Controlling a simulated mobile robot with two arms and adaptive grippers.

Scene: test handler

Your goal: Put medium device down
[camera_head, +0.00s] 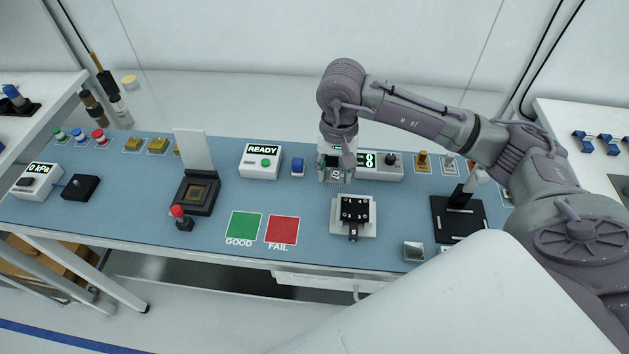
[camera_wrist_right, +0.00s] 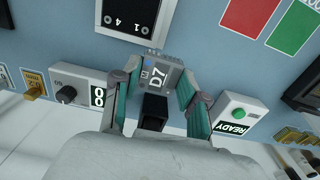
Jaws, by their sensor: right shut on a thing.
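Whether the device touches the mat cannot be told. My left gripper is not in view.
A READY box (camera_head: 261,160) stands left of the gripper, and a display box with a knob (camera_head: 384,166) stands close behind on its right. A green GOOD square (camera_head: 244,226) and a red FAIL square (camera_head: 282,229) lie front left. An open socket (camera_head: 196,194) stands farther left.

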